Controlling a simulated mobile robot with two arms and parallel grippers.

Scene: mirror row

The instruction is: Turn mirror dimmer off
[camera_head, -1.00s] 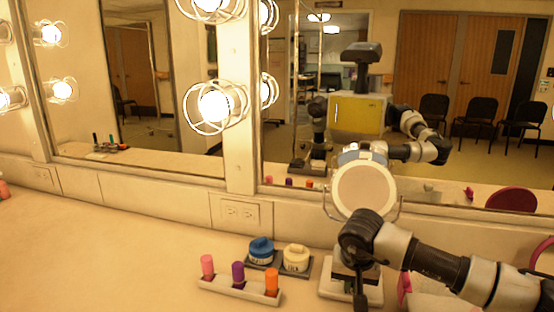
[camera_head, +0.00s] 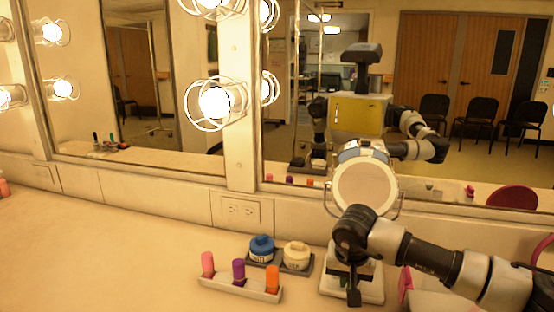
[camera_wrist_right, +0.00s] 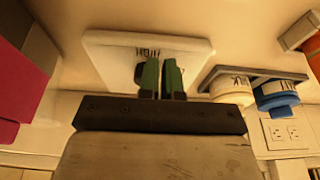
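A round make-up mirror (camera_head: 364,189) stands on a pale square base (camera_head: 372,288) at the counter's back right. In the right wrist view the base (camera_wrist_right: 105,50) carries dark lettering that looks like "HIGH". My right gripper (camera_head: 353,297) points down over the front of the base. In the wrist view its two green fingers (camera_wrist_right: 160,77) are nearly together, with a thin gap, over the base beside the lettering. I see nothing clearly held between them. Contact with the base cannot be told. My left gripper is out of view.
Left of the base, a dark tray (camera_head: 302,268) holds a blue-lidded jar (camera_head: 262,249) and a cream jar (camera_head: 297,256). A pale holder (camera_head: 240,290) with three lipsticks stands in front. Pink items (camera_head: 405,285) lie to the right.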

